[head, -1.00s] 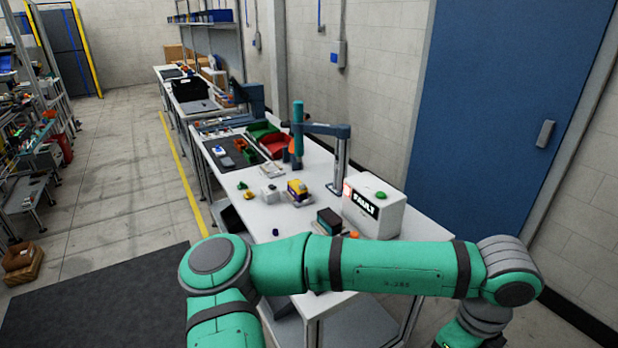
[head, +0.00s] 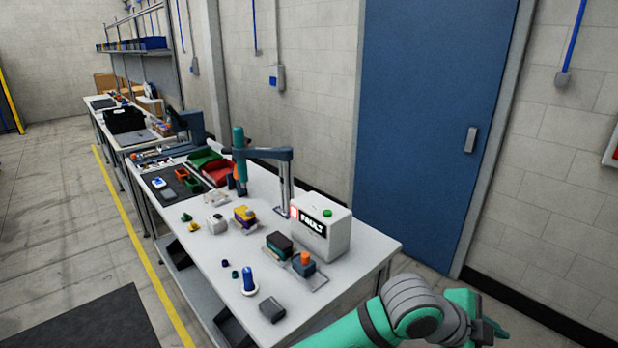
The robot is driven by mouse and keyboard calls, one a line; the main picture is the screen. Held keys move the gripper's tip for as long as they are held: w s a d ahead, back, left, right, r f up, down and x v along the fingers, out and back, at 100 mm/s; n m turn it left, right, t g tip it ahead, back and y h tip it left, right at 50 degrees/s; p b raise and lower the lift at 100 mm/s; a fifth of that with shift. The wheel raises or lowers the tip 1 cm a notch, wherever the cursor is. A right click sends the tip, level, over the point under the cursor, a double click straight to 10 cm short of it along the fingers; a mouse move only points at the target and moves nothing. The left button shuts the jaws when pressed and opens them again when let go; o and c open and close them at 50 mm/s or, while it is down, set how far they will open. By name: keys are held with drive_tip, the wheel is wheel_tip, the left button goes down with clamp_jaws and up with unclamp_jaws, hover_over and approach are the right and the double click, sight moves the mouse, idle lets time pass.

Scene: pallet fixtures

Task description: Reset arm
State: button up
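A white box (head: 322,243) with a lit sign reading FAULT (head: 313,226) stands on the white workbench (head: 365,250). A green button (head: 327,212) sits on its top, and a red-lit panel (head: 294,214) is beside the sign. A small bench arm (head: 262,153), grey with a teal upright cylinder, stands behind the box to the left. My green and grey arm reaches in at the lower right, in front of the bench and apart from the box. At its end my gripper (head: 485,322) seems to show, small and turned away; its fingers cannot be made out.
Near the box lie a dark block (head: 279,245), an orange-topped block (head: 304,264), a blue-and-white bottle (head: 249,281) and a dark grey box (head: 272,309). Red (head: 217,173) and green bins stand farther back. A blue door (head: 430,120) is behind.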

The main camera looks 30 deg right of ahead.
drive_tip(key=w+d+r+n+t+h, duration=0.1)
drive_tip(key=w+d+r+n+h, duration=0.1)
drive_tip(key=w+r+n+h, duration=0.35)
drive_tip(key=w+a+n+t+h, duration=0.4)
drive_tip(key=w+n+t, duration=0.1)
drive_tip(key=n+t, duration=0.15)
drive_tip(key=w+a+f+n+t+y, duration=0.3)
drive_tip(key=w+a+f+n+t, duration=0.15)
drive_tip(key=a+n+t, duration=0.2)
drive_tip(key=w+a+f+n+t+y, duration=0.3)
drive_tip(key=a+f+n+t, duration=0.25)
drive_tip(key=a+n, duration=0.2)
drive_tip(key=s+a+f+n+t+y, duration=0.1)
drive_tip(key=s+a+f+n+y, duration=0.3)
drive_tip(key=a+f, duration=0.45)
drive_tip(key=s+a+f+n+y, duration=0.1)
drive_tip(key=s+a+f+y, duration=0.3)
drive_tip(key=a+f+y, duration=0.45)
drive_tip(key=s+a+f+m+g, duration=0.1)
drive_tip(key=s+a, duration=1.3)
drive_tip(key=s, duration=0.3)
drive_tip(key=shift+a+y, duration=0.4)
drive_tip(key=shift+w, duration=0.1)
drive_tip(key=shift+c, duration=0.9)
